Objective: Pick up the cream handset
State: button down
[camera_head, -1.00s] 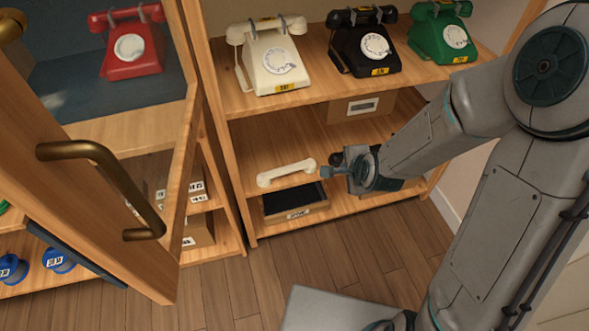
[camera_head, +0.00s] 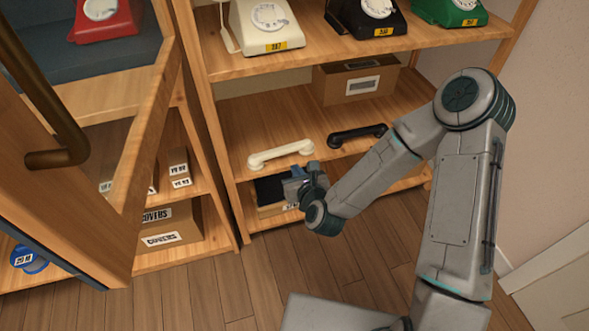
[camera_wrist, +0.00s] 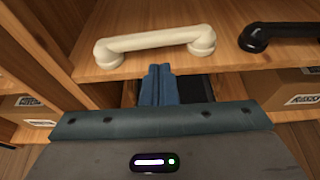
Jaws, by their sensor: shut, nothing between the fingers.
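The cream handset (camera_head: 281,153) lies on the middle shelf near its front edge. In the wrist view the cream handset (camera_wrist: 154,42) lies across the upper middle of the picture. My gripper (camera_head: 296,176) is in front of the shelf edge, a little below the handset. In the wrist view my gripper's fingers (camera_wrist: 159,80) are together and empty, pointing toward the handset, apart from it as far as I can tell.
A black handset (camera_head: 357,135) lies to the right on the same shelf. A cardboard box (camera_head: 350,84) stands behind it. Below is a box with a dark top (camera_head: 271,190). Phones, including a cream phone (camera_head: 265,28), stand above. An open wooden door (camera_head: 150,110) is at left.

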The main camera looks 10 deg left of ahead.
aim_at(284, 147)
jog(key=w+a, duration=0.1)
jog(key=w, duration=0.2)
jog(key=w+a+b, duration=0.1)
jog(key=w+a, duration=0.1)
jog(key=w+a+b, duration=0.1)
jog(key=w+a, duration=0.1)
jog(key=w, duration=0.1)
jog(key=shift+w+a, duration=0.2)
jog(key=shift+w, duration=0.15)
jog(key=shift+s+f+b, duration=0.15)
jog(key=shift+f+b, duration=0.35)
jog(key=shift+f, duration=0.1)
jog(key=shift+d+f, duration=0.1)
jog(key=shift+f, duration=0.05)
jog(key=shift+f+b, duration=0.1)
jog(key=shift+b, duration=0.2)
jog(key=shift+s+d+f, duration=0.1)
